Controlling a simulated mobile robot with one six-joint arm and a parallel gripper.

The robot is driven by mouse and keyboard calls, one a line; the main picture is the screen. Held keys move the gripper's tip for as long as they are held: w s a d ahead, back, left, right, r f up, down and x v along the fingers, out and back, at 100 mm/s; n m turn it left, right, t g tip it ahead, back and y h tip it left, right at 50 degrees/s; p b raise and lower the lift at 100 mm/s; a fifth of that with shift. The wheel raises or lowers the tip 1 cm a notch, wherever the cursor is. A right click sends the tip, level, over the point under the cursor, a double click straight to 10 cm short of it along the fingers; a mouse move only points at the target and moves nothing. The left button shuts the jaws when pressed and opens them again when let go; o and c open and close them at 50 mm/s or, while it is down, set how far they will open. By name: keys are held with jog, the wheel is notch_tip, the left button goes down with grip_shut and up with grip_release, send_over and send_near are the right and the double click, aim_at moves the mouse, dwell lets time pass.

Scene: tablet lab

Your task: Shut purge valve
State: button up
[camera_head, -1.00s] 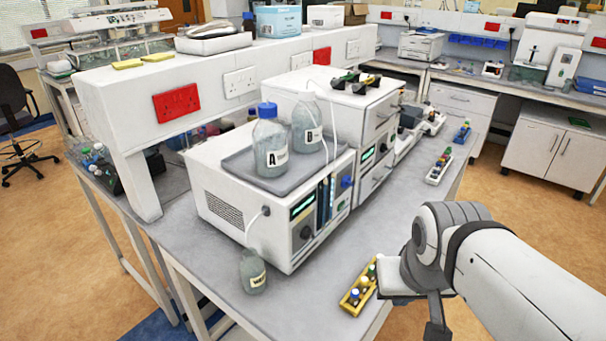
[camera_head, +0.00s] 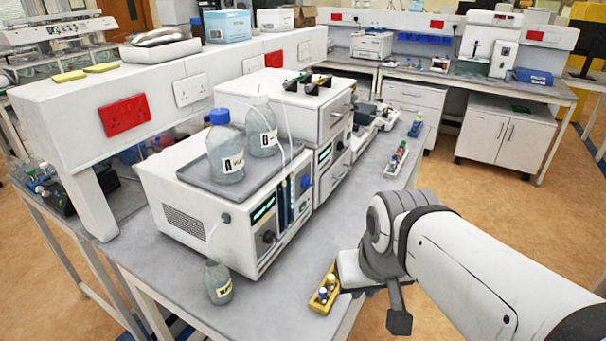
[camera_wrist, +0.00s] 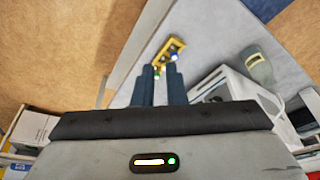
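The instrument (camera_head: 180,210) is a white box on the bench. Its front panel carries a black round knob (camera_head: 268,237) near a green-lit display and a blue knob (camera_head: 305,182) further right. No readable label tells which is the purge valve, and I cannot tell either knob's setting. My gripper (camera_wrist: 160,70) shows two dark blue fingers with a gap between them in the wrist view; it is open and empty. It is apart from both knobs. In the head view the fingers cannot be made out beyond my wrist.
A yellow vial rack (camera_head: 325,294) lies near the bench edge, close to my wrist. A labelled bottle (camera_head: 218,282) stands before the instrument. Bottles A (camera_head: 225,150) and B (camera_head: 262,130) stand in the tray on top. The bench top between rack and instrument is clear.

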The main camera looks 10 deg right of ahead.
jog(key=o, duration=0.6)
jog(key=w+a+f+y+b, duration=0.3)
jog(key=w+f+y+b, duration=0.1)
jog(key=w+b, duration=0.4)
jog(key=shift+w+a+f+g, duration=0.2)
jog(key=shift+a+f+g, duration=0.1)
jog(key=shift+a+f, duration=0.1)
jog(key=o, duration=0.4)
jog(key=w+y+b, duration=0.1)
jog(key=w+b, duration=0.1)
jog(key=w, duration=0.1)
jog(key=w+f+y+b, duration=0.1)
jog(key=w+b, duration=0.1)
jog(key=w, duration=0.1)
jog(key=w+a+t+y+b, duration=0.1)
jog(key=w+b, duration=0.1)
jog(key=w, duration=0.1)
jog(key=shift+w+f+y+b, duration=0.1)
jog(key=shift+f+y+b, duration=0.25)
jog(key=shift+f+y, duration=0.05)
jog(key=n+t+y+b, duration=0.2)
jog(key=t+y+b, duration=0.45)
jog(key=b, duration=0.55)
send_near(308, 183)
jog(key=w+f, duration=0.1)
jog(key=w, duration=0.1)
jog(key=x, duration=0.7)
jog(key=shift+w+p, duration=0.1)
jog(key=shift+p, duration=0.2)
jog(key=shift+c, duration=0.7)
